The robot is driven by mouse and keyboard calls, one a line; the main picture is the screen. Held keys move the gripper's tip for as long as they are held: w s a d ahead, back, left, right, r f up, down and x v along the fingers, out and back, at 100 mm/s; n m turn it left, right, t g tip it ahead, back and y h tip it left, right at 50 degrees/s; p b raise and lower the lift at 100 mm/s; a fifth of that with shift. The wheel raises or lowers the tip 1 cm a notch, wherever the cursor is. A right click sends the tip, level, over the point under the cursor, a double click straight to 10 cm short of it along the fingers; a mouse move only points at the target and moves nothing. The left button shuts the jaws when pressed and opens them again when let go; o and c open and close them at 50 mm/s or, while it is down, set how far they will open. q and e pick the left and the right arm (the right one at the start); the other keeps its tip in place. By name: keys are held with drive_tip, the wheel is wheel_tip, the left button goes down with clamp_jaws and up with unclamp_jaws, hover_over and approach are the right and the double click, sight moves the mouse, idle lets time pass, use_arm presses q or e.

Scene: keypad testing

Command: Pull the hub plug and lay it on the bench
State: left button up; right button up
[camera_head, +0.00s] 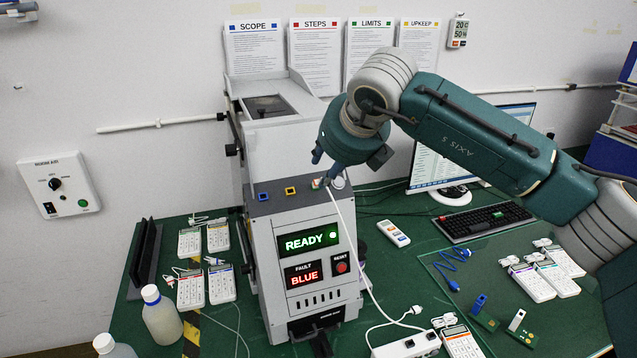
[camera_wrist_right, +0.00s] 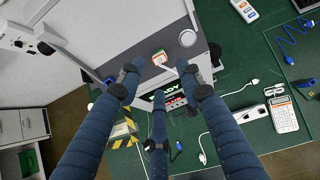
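The grey tester (camera_head: 310,240) stands on the green bench (camera_head: 225,340), its screens reading READY and FAULT BLUE. On its top is a small white-and-orange plug or socket piece (camera_head: 318,183), also in the right wrist view (camera_wrist_right: 159,57). A white cable (camera_head: 352,240) runs from there down toward a white hub strip (camera_head: 408,346) at the front. My right gripper (camera_head: 327,172) is low over the tester top. In the wrist view its three fingers (camera_wrist_right: 158,76) are spread around the piece, with no clear grip. Contact cannot be told. My left gripper is not in view.
Blue (camera_head: 263,196) and yellow (camera_head: 290,190) sockets sit beside the plug, and a white round knob (camera_head: 338,182) to its right. Several calculator-like keypads (camera_head: 190,290) lie around the tester. Two bottles (camera_head: 161,315) stand front left. A keyboard (camera_head: 484,221) lies behind right.

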sight(319, 181)
drive_tip(key=shift+b+x, duration=0.9)
drive_tip(key=shift+x, duration=3.05)
drive_tip(key=shift+b, duration=0.45)
drive_tip(key=shift+b, duration=0.45)
